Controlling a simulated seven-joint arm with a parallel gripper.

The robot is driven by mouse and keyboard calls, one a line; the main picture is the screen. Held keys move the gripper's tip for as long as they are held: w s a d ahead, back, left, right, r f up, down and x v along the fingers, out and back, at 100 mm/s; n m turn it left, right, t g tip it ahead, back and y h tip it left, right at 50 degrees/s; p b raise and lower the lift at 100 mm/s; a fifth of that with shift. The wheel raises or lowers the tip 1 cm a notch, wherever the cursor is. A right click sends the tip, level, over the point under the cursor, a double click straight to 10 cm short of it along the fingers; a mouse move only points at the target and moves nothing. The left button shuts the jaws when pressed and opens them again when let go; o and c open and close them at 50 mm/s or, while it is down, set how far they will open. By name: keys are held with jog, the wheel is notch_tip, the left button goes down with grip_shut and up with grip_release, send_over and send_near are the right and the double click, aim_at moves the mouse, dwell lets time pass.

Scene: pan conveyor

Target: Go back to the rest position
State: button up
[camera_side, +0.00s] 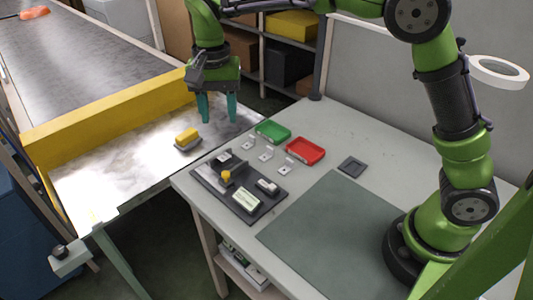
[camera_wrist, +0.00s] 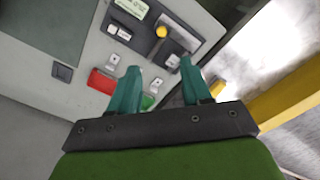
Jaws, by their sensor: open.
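My gripper (camera_side: 218,108) has teal fingers and hangs over the far right part of the metal conveyor end, near the yellow barrier. Its fingers are apart with nothing between them. In the wrist view the open fingers (camera_wrist: 162,80) point toward the table with the trays and the dark fixture board. A yellow-topped block with a grey base (camera_side: 187,138) sits on the metal surface, to the left of and apart from my gripper. I see no mark for a rest position.
On the grey table are a green tray (camera_side: 273,131), a red tray (camera_side: 305,150), several small metal plates and a dark fixture board (camera_side: 210,181) holding parts. The yellow barrier (camera_side: 110,122) crosses the conveyor (camera_side: 80,60). A green-grey mat (camera_side: 325,225) is bare.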

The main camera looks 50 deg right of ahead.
jog(key=s+d+r+n+t+y, duration=0.1)
jog(key=s+d+n+t, duration=0.1)
jog(key=s+d, duration=0.4)
jog(key=s+d+r+n+t+y, duration=0.1)
jog(key=s+d+t, duration=0.4)
jog(key=s, duration=1)
jog(key=shift+d+r+n, duration=0.65)
jog(key=shift+d+n, duration=0.2)
jog(key=shift+n, duration=0.15)
